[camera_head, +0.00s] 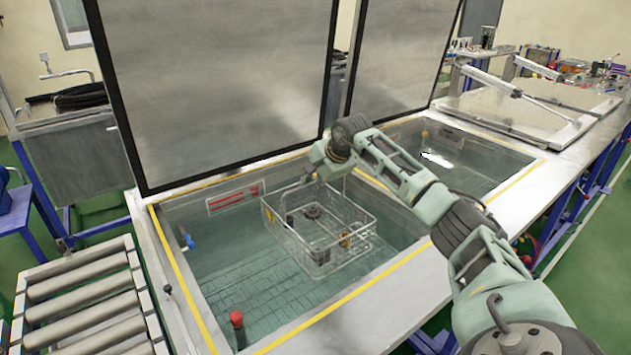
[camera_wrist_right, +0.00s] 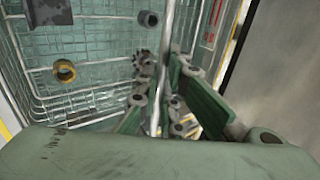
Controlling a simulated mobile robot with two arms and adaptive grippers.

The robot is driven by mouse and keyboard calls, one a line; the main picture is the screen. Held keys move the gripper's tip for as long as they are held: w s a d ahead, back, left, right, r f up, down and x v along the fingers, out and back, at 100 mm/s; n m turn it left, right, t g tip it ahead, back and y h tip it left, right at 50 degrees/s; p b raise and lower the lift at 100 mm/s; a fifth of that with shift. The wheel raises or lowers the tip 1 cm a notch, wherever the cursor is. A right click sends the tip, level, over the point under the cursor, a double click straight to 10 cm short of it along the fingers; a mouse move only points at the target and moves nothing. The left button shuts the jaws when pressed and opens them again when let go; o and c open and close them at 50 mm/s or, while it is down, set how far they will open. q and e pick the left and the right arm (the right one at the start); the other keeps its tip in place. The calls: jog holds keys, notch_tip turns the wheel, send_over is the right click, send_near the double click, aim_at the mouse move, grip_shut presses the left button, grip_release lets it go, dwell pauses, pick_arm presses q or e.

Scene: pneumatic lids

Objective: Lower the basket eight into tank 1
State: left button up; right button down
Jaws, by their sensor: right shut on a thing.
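The wire basket (camera_head: 290,240) hangs level over the near, left tank, inside its walls. Several metal parts lie in it, among them a dark gear and a brass ring (camera_wrist_right: 65,71). My right gripper (camera_head: 316,172) is above the basket and shut on its handle bar. In the right wrist view, the fingers (camera_wrist_right: 158,112) close around that bar, with the basket mesh (camera_wrist_right: 100,75) beyond. The near tank (camera_head: 240,298) holds greenish clear liquid. I cannot tell whether the basket's bottom touches the liquid. My left gripper is not in view.
The near tank's lid (camera_head: 215,85) stands open behind it. A second tank (camera_head: 480,160) to the right also has its lid (camera_head: 400,55) raised. A roller conveyor (camera_head: 85,295) adjoins on the left. A red-topped knob (camera_head: 237,320) stands at the near tank's front.

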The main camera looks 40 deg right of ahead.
jog(key=shift+f+b, duration=0.6)
jog(key=shift+f, duration=0.1)
jog(key=b, duration=0.5)
send_over(318, 237)
jog(key=w, duration=0.1)
jog(key=shift+f, duration=4.05)
pick_arm(q)
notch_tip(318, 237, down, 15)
jog(key=b, duration=0.8)
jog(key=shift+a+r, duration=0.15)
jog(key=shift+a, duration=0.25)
pick_arm(e)
jog(key=shift+w+f, duration=0.1)
jog(key=shift+f, duration=5.4)
pick_arm(q)
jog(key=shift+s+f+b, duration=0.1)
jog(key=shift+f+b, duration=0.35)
jog(key=shift+b, duration=0.1)
pick_arm(e)
jog(key=shift+f, duration=0.55)
